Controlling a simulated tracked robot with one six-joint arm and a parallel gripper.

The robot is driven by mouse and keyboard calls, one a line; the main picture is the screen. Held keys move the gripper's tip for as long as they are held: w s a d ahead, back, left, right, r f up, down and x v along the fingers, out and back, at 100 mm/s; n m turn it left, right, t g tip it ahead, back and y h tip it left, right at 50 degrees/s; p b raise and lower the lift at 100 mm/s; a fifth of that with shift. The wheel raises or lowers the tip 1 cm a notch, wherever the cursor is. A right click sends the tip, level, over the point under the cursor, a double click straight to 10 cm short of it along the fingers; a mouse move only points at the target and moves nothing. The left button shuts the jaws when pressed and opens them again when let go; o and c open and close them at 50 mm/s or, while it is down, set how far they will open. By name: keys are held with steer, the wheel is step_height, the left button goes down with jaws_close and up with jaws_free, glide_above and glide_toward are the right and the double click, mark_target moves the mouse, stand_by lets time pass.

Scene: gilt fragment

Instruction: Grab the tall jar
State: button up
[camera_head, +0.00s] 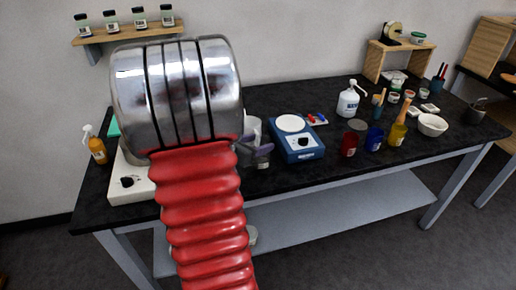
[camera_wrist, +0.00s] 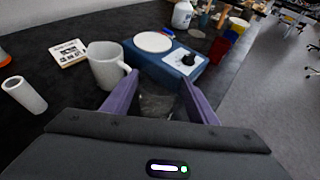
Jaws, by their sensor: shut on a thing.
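A clear, dark-looking glass jar (camera_wrist: 158,102) stands between the two purple fingers of my gripper (camera_wrist: 160,92) in the wrist view. The fingers are shut on it, one on each side. Its lower part is hidden by the gripper body. In the head view, the jar (camera_head: 263,163) shows low beside the purple fingers (camera_head: 258,148), just left of the blue stirrer. My arm hides much of that area. Whether the jar touches the table is hard to tell.
A white mug (camera_wrist: 106,66) stands close left of the jar. A blue stirrer with a white plate (camera_head: 296,140) is close on the right. A red jar (camera_head: 351,140), a blue jar (camera_head: 374,138) and a white bottle (camera_head: 348,101) stand farther right. The black table's front edge is near.

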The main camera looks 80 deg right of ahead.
step_height(320, 180, up, 8)
steer(key=shift+f, duration=0.2)
stand_by(0.6)
stand_by(0.7)
